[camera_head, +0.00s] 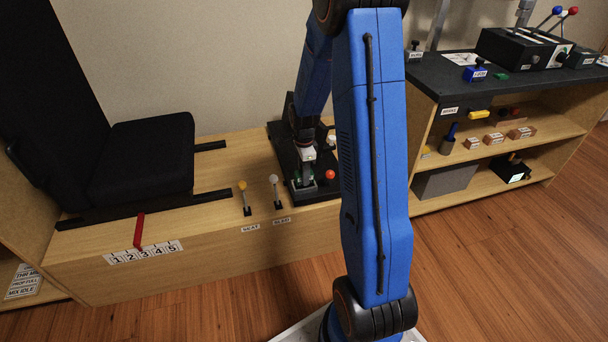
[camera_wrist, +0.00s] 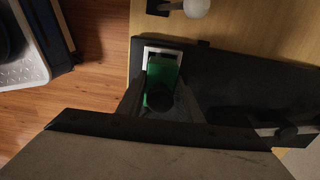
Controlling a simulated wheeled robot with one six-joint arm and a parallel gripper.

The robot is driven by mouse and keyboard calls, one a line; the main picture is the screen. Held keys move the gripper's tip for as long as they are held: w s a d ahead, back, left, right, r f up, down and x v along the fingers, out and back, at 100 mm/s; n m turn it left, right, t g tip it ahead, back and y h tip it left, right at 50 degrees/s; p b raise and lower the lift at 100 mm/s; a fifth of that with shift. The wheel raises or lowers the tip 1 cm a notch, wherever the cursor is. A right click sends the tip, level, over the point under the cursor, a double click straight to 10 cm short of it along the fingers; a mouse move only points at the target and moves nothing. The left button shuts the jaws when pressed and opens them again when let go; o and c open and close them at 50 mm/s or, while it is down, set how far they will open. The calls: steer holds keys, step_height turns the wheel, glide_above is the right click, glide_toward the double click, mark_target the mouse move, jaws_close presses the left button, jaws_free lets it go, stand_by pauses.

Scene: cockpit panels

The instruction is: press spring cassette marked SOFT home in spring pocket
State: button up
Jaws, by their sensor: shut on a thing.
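The green spring cassette (camera_wrist: 163,72) has a dark round knob (camera_wrist: 160,98) on top, and my gripper (camera_wrist: 160,103) is shut on it. In the wrist view the cassette lies within the outline of the light-framed spring pocket (camera_wrist: 151,49). I cannot tell how deep it sits. No SOFT mark is readable. In the head view my gripper (camera_head: 305,172) points down at the near end of the black panel (camera_head: 283,150), over the pale pocket frame (camera_head: 303,190). The cassette is mostly hidden there by my gripper.
A red ball knob (camera_head: 330,174) stands on the panel just right of my gripper. Yellow-topped (camera_head: 242,186) and white-topped (camera_head: 274,179) levers stand to the left. A black seat (camera_head: 140,155) is farther left. A shelf unit (camera_head: 520,135) with small parts stands at right.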

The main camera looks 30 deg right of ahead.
steer(key=shift+f, duration=0.75)
stand_by(0.7)
steer(key=o, duration=1.2)
step_height(320, 180, up, 17)
steer(key=shift+r, duration=0.15)
